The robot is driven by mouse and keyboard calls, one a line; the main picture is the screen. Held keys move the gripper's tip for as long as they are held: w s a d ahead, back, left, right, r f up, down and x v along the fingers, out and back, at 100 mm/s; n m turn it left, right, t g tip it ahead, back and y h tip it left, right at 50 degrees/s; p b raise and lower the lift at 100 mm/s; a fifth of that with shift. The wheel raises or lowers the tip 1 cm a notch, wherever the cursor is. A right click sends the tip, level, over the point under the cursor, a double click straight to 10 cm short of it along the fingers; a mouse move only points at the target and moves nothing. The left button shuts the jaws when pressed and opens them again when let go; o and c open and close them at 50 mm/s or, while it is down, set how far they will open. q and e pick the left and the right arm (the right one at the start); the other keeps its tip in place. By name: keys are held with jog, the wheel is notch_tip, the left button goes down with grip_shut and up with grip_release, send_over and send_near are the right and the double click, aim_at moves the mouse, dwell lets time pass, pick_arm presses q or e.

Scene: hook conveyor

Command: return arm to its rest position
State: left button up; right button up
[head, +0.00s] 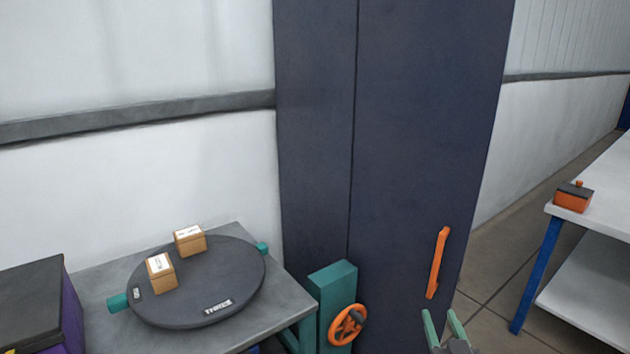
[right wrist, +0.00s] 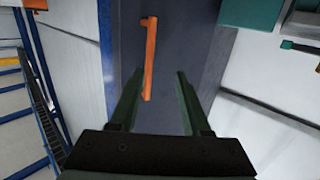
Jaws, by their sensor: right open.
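My right gripper (head: 444,328) shows at the bottom right of the head view, with two green fingers spread apart. It is open and empty. In the right wrist view its fingers (right wrist: 158,98) stand apart, with nothing between the tips but the dark cabinet behind. An orange handle (head: 438,263) on the dark cabinet (head: 420,120) is above the gripper in the head view. The handle (right wrist: 149,60) lies beyond the fingertips in the right wrist view, and I see no contact. My left gripper is not in view.
A grey table (head: 95,290) at the left holds a dark round turntable (head: 215,280) with two small cardboard boxes (head: 162,273). A teal post with an orange handwheel (head: 347,325) stands beside it. A white table (head: 600,190) with an orange box (head: 573,197) is at the right.

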jog(key=s+a+f+n+g+y, duration=0.2)
jog(key=s+a+f, duration=0.3)
jog(key=s+f, duration=0.7)
jog(key=s+a+f+n+g+y, duration=0.1)
jog(key=s+a+f+g+y, duration=0.2)
jog(key=s+f, duration=0.9)
jog(key=a+g, duration=0.2)
jog(key=a, duration=0.1)
jog(key=shift+s+f+n+g, duration=0.2)
jog(key=shift+f+n+g, duration=0.1)
jog(key=shift+f+n, duration=0.1)
jog(key=shift+w, duration=0.15)
